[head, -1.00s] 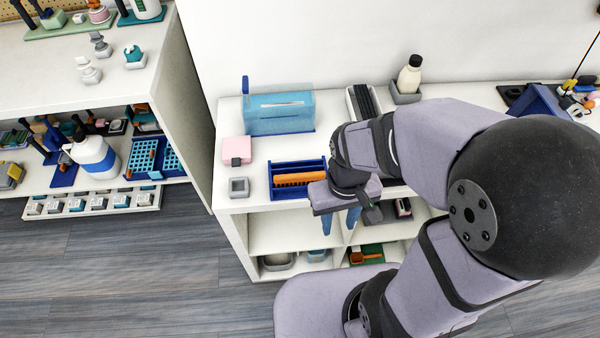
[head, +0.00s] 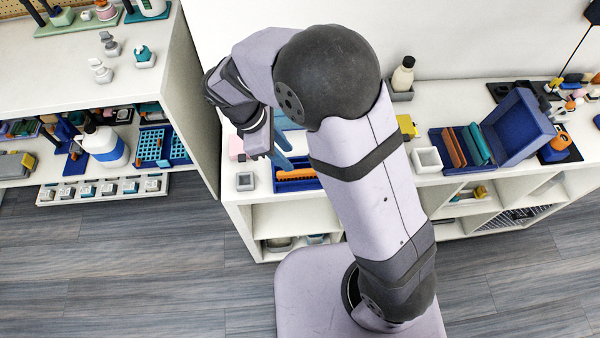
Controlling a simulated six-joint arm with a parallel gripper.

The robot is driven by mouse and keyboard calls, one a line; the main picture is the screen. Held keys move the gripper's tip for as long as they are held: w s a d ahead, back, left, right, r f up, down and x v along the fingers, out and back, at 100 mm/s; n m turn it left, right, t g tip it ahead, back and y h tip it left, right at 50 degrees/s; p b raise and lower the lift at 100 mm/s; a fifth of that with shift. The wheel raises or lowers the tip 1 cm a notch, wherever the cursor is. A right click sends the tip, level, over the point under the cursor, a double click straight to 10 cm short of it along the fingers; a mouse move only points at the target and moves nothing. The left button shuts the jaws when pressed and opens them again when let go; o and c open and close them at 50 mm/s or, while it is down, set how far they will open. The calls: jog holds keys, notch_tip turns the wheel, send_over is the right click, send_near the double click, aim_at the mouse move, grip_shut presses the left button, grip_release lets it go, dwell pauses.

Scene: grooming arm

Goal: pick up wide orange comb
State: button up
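An orange comb (head: 297,174) lies lengthwise in a blue slotted tray (head: 290,186) on the white counter. My arm covers the tray's right end, and my gripper partly hides its back. My gripper (head: 281,160) hangs above the back left part of the tray, with its blue fingers pointing down. Two fingers show, partly overlapping from this angle; they look apart with nothing between them. The comb rests in the tray, and I cannot tell how high the fingertips are above it.
A small grey square holder (head: 245,181) stands left of the tray, with a pink block (head: 236,148) behind it. A teal see-through box behind my gripper is mostly hidden. To the right are a white square holder (head: 427,160) and an open blue case (head: 517,128).

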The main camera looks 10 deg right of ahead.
aim_at(299, 171)
jog(key=shift+n, duration=0.3)
jog(key=shift+s+p+x, duration=0.15)
jog(key=shift+p+x, duration=0.3)
jog(key=shift+x, duration=1.15)
jog(key=shift+s+p+x, duration=0.1)
jog(key=shift+p+x, duration=0.35)
jog(key=shift+x, duration=1.2)
jog(key=shift+d+f, duration=0.3)
jog(key=shift+f, duration=0.1)
jog(key=shift+f, duration=0.2)
grip_shut()
